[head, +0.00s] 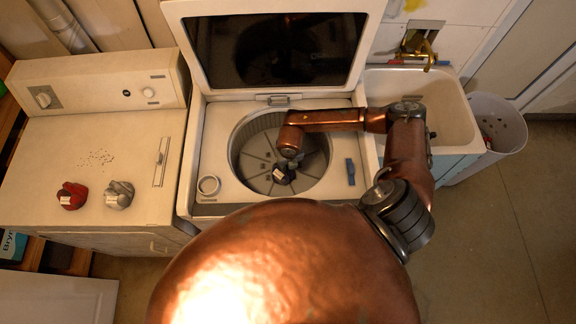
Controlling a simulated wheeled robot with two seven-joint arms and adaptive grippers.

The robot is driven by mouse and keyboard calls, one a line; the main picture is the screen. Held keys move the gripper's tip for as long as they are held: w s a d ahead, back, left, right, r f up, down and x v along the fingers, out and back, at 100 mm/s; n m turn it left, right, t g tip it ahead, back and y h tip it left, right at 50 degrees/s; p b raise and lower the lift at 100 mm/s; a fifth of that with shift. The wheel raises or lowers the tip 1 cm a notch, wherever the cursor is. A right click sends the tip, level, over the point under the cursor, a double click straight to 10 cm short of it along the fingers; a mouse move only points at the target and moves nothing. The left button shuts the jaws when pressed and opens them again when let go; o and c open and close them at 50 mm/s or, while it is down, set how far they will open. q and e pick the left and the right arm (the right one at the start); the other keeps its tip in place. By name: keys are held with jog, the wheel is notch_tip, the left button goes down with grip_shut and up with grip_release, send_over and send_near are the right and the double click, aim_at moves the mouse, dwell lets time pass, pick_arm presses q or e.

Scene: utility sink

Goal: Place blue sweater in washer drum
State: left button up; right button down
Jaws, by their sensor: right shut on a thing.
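The open washer drum (247,164) is a round metal tub with a ribbed floor, in the middle of the head view. My right arm reaches over it from the right. My right gripper (284,174) points down inside the drum's opening, near its centre. It is shut on a small dark bluish thing, mostly hidden by the fingers. I cannot tell if this is the blue sweater. No other sweater shows clearly. My left gripper is out of view.
The washer lid (275,50) stands raised behind the drum. A sink (455,105) and white bin (498,125) stand at the right.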

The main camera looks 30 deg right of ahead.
jog(key=c, duration=1.8)
grip_release()
jog(key=r, duration=0.4)
jog(key=s+r, duration=0.1)
jog(key=r, duration=0.3)
jog(key=r+b, duration=0.1)
jog(key=r, duration=0.3)
jog(key=shift+s+a, duration=0.2)
jog(key=shift+a, duration=0.05)
